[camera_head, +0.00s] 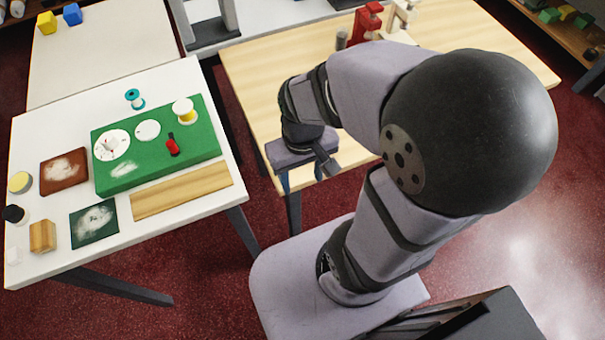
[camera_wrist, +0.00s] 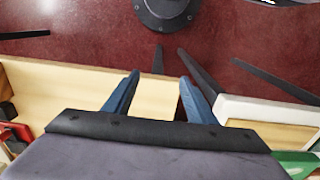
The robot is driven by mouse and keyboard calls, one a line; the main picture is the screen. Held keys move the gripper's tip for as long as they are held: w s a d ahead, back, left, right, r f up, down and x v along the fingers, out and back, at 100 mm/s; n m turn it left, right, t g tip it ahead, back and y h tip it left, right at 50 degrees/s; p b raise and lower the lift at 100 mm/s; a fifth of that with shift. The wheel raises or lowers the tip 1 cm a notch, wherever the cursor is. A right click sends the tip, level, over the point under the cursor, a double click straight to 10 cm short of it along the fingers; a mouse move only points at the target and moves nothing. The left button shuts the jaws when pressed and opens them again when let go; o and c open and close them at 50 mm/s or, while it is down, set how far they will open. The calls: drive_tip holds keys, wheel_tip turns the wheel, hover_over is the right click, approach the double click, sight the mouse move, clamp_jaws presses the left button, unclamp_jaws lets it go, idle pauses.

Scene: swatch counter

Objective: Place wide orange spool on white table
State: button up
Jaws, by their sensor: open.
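The only spool near orange is a wide spool with white flanges and a yellow to amber middle (camera_head: 185,114). It stands upright on the right back part of a green board (camera_head: 186,153), which lies on the white table (camera_head: 65,262). No clearly orange spool shows. My gripper (camera_head: 302,178) is over the near left corner of the wooden table, right of the white table and apart from the spool. Its blue fingers are apart and empty in the wrist view (camera_wrist: 158,78). The white table's edge (camera_wrist: 262,112) shows there at the right; the spool does not.
A teal spool (camera_head: 134,99) stands behind the green board, which also bears white discs and a small red and black item (camera_head: 173,145). A wooden strip (camera_head: 182,190), patches and small blocks fill the table's front. The wooden table (camera_head: 262,90) has a red item (camera_head: 366,24) at its back.

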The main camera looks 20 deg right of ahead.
idle(0.4)
wheel_tip(320, 180, up, 5)
drive_tip(key=w+d+f+t+h, duration=0.1)
drive_tip(key=w+d+t, duration=0.1)
drive_tip(key=w+d, duration=0.2)
drive_tip(key=w+d+f+m+t+h+b, duration=0.1)
drive_tip(key=w+d+t, duration=0.1)
drive_tip(key=w+d, duration=0.3)
drive_tip(key=w+d+f+m+t+h+b, duration=0.1)
drive_tip(key=w+d+t, duration=0.1)
drive_tip(key=w+d, duration=0.2)
drive_tip(key=shift+w+d, duration=0.2)
drive_tip(key=shift+d, duration=0.5)
drive_tip(key=shift+w+d, duration=0.2)
drive_tip(key=shift+d, duration=0.45)
drive_tip(key=w+d+r+t+b, duration=0.25)
drive_tip(key=w+d+t, duration=0.4)
drive_tip(key=d, duration=0.35)
drive_tip(key=shift+m+t, duration=0.25)
drive_tip(key=shift+m, duration=0.05)
drive_tip(key=f, duration=0.5)
drive_tip(key=shift+s+a+f, duration=0.1)
drive_tip(key=shift+s+f, duration=0.1)
drive_tip(key=shift+s, duration=0.05)
drive_tip(key=shift+p+x, duration=0.45)
drive_tip(key=shift+x, duration=3.2)
drive_tip(key=shift+w+r, duration=0.1)
drive_tip(key=shift+r, duration=0.1)
